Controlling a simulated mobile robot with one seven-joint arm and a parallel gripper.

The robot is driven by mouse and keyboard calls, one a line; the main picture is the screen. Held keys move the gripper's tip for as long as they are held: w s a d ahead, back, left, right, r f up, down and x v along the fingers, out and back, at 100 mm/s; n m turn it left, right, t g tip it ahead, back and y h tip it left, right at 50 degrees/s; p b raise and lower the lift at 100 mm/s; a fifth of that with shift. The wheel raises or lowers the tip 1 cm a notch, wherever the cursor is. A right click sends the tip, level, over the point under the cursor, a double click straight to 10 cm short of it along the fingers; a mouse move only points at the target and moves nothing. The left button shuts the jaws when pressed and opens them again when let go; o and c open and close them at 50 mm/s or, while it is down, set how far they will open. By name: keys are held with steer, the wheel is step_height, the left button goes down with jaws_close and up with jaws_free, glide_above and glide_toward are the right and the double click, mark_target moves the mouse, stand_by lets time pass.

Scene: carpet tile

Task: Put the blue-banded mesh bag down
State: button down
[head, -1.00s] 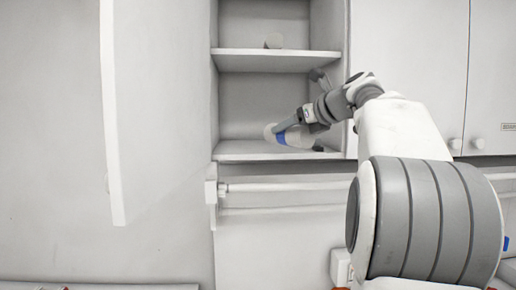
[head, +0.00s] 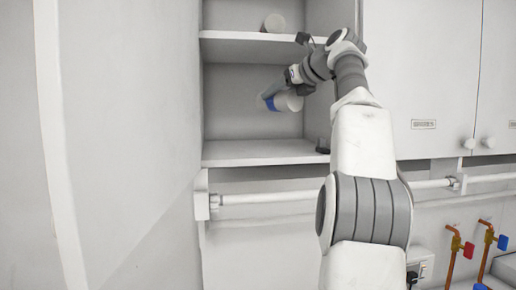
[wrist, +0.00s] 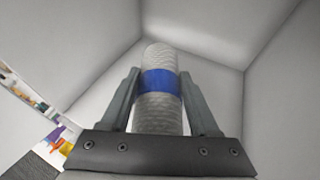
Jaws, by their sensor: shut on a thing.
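The blue-banded mesh bag (head: 290,102) is a pale, ribbed, roll-shaped thing with a blue band round it. It hangs tilted in my gripper (head: 272,94), inside the open cabinet compartment and clear above the lower shelf board (head: 255,153). In the wrist view the bag (wrist: 157,115) lies lengthwise between the two grey fingers of my gripper (wrist: 160,78), with the blue band near the fingertips. My gripper is shut on it. Part of the bag is hidden behind the gripper in the head view.
A pale round object (head: 274,22) stands on the upper shelf board (head: 255,42). A small dark thing (head: 323,145) is at the lower shelf's right front. An open door (head: 55,150) is at left; closed doors (head: 420,80) are at right. The lower shelf's left and middle are bare.

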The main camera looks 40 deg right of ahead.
steer(key=shift+w+a, duration=0.1)
steer(key=shift+w, duration=0.5)
steer(key=w+a+f, duration=0.4)
steer(key=w+a, duration=0.1)
steer(key=w+a+f, duration=0.2)
steer(key=shift+w+a+f+b, duration=0.35)
steer(key=shift+a, duration=0.05)
steer(key=shift+w+a+f, duration=0.1)
steer(key=shift+f, duration=0.05)
steer(key=shift+f+b, duration=0.6)
steer(key=shift+f, duration=1.35)
steer(key=shift+f, duration=0.2)
steer(key=shift+c, duration=0.6)
jaws_free()
steer(key=shift+r, duration=0.15)
